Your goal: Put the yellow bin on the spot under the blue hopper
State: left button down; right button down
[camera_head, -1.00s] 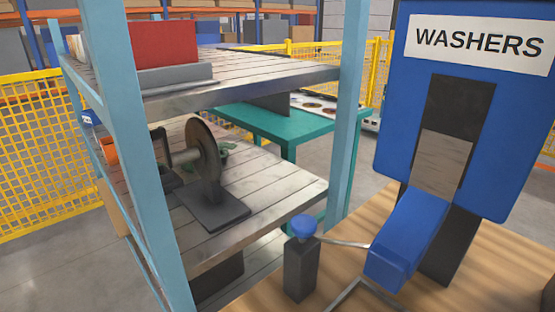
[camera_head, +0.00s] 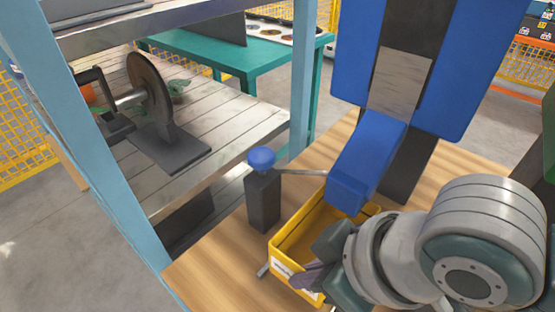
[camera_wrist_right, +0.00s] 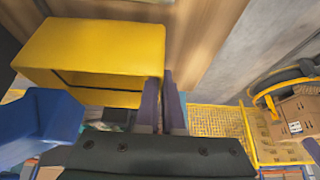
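The yellow bin (camera_head: 281,233) is below the spout (camera_head: 368,150) of the blue hopper (camera_head: 449,75), its open top up and part of it under the spout. My right gripper (camera_head: 312,276) is at the bin's near, labelled wall, its purple fingers close together at the rim. In the right wrist view the bin (camera_wrist_right: 95,45) reaches to the fingers (camera_wrist_right: 163,105), which appear closed on its wall. Whether the bin rests on the wooden bench or hangs just above it, I cannot tell. The spot under it is mostly hidden. My left gripper is not in view.
A dark post with a blue knob (camera_head: 262,158) stands just left of the bin, with a thin rod towards the spout. A light-blue shelf rack (camera_head: 303,80) is further left. The wooden bench (camera_head: 215,283) is bare at the front left.

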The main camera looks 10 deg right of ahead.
jog(key=shift+w+d+f+b, duration=0.1)
jog(key=shift+d+f+b, duration=0.05)
jog(key=shift+f, duration=0.4)
jog(key=shift+w+d+f+b, duration=0.15)
jog(key=shift+f+b, duration=0.05)
jog(key=shift+f, duration=0.4)
jog(key=shift+w+d+f+b, duration=0.1)
jog(key=shift+d+f+b, duration=0.05)
jog(key=shift+f, duration=0.4)
jog(key=shift+f, duration=0.2)
jog(key=c, duration=1)
grip_release()
jog(key=shift+c, duration=0.2)
